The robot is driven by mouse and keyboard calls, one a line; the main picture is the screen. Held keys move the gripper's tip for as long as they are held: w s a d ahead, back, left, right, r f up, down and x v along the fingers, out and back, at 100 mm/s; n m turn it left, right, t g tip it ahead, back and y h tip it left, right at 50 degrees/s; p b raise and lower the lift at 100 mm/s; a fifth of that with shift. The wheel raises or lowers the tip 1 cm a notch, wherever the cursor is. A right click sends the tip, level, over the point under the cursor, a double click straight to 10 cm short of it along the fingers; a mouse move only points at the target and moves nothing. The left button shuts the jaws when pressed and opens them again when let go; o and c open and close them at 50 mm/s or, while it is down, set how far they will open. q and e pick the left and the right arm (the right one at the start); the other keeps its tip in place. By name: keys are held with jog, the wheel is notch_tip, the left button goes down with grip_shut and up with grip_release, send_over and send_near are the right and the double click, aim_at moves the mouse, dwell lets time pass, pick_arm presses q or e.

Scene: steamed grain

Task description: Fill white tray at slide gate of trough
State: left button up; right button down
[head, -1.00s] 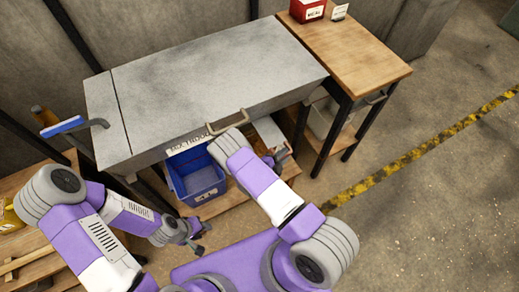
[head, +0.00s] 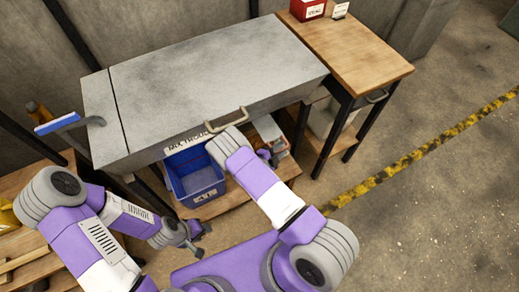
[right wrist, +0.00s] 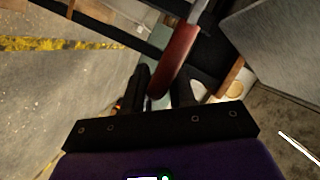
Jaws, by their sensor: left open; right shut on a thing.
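The grey metal trough (head: 210,75) has a closed lid with a handle and a label on its front. A lever with a blue grip (head: 57,123) sticks out at its left end; I cannot tell whether it works the slide gate. My right gripper (head: 270,157) is low in front of the trough, partly hidden by my forearm. In the right wrist view it is shut on a red handle (right wrist: 176,58) with a grey shaft. My left gripper (head: 193,241) is open and empty, low at the front left. I cannot make out a white tray clearly.
A blue bin (head: 196,196) stands on the low shelf under the trough. A wooden side table (head: 350,45) holds a red box (head: 306,9) and a small card (head: 340,11). Wooden shelving is at left. Open floor with a yellow-black stripe (head: 420,152) lies at right.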

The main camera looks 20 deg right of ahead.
jog(key=c, duration=0.8)
grip_release()
jog(key=shift+w+a, duration=0.15)
jog(key=shift+w, duration=0.45)
jog(key=shift+c, duration=0.2)
jog(key=shift+s, duration=0.1)
jog(key=p+v, duration=0.1)
jog(key=v, duration=0.6)
jog(key=shift+s+a, duration=0.15)
jog(key=shift+a, duration=0.1)
